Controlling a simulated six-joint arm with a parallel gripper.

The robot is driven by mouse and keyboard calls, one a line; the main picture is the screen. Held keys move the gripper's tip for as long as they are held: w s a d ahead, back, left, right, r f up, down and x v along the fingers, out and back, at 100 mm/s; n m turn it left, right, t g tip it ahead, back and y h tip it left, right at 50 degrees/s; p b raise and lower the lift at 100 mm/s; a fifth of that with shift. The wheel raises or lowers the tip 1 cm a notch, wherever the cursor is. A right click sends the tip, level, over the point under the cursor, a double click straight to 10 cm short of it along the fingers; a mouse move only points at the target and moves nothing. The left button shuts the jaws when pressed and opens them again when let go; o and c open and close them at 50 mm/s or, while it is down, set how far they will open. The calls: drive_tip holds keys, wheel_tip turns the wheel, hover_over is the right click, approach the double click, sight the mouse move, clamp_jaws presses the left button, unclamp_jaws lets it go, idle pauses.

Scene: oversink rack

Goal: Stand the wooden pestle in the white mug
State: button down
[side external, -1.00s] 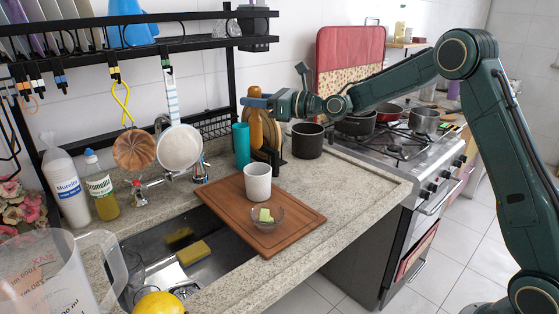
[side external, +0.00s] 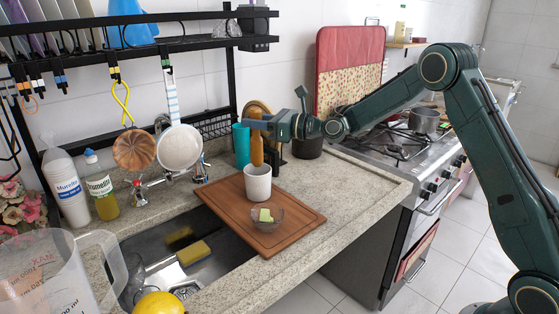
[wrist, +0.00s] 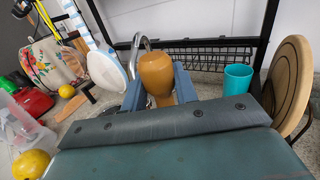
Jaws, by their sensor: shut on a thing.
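My gripper (side external: 256,125) is shut on the wooden pestle (side external: 257,150), which hangs upright below the fingers. In the wrist view the pestle's rounded top (wrist: 157,74) stands between the two fingers (wrist: 157,95). The white mug (side external: 257,187) stands upright on the brown cutting board (side external: 230,208). The pestle's lower end shows right at the mug's far rim in the side view; I cannot tell whether it is above, behind or just inside the opening. The mug is hidden in the wrist view.
A glass bowl (side external: 268,218) with pale green pieces stands in front of the mug. A teal cup (side external: 241,148) and a dark pot (side external: 308,146) stand behind. A round wooden board (wrist: 288,82) is at right in the wrist view. The sink (side external: 150,262) lies left.

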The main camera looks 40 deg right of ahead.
sight(257, 139)
drive_tip(key=shift+f, duration=2.95)
drive_tip(key=shift+f, duration=0.1)
drive_tip(key=c, duration=1)
unclamp_jaws()
drive_tip(key=v, duration=1.3)
drive_tip(key=shift+s+d, duration=0.2)
drive_tip(key=shift+s, duration=0.15)
